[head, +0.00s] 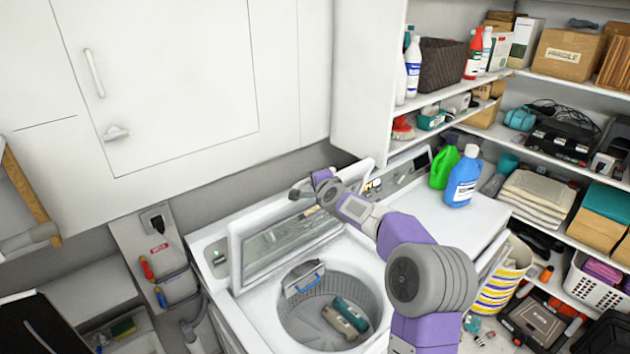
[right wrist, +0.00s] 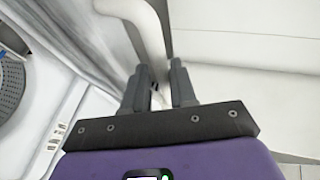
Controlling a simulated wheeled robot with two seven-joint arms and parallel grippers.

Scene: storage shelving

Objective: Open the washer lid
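The washer (head: 243,318) stands in the lower middle of the head view. Its lid (head: 290,242) is raised, tilted back toward the wall and control panel, and the round drum (head: 345,290) is exposed. My right arm reaches in from the lower right across the washer. My right gripper (head: 297,193) is above the lid's upper edge; I cannot tell if they touch. In the right wrist view the two fingers of the right gripper (right wrist: 158,92) are apart, with a pale surface visible between them and no clear grasp. My left gripper is not in view.
A green jug (head: 443,168) and a blue bottle (head: 463,178) stand on the white surface right of the washer. Loaded shelves (head: 575,82) fill the right side. A white cabinet (head: 170,75) hangs above the washer.

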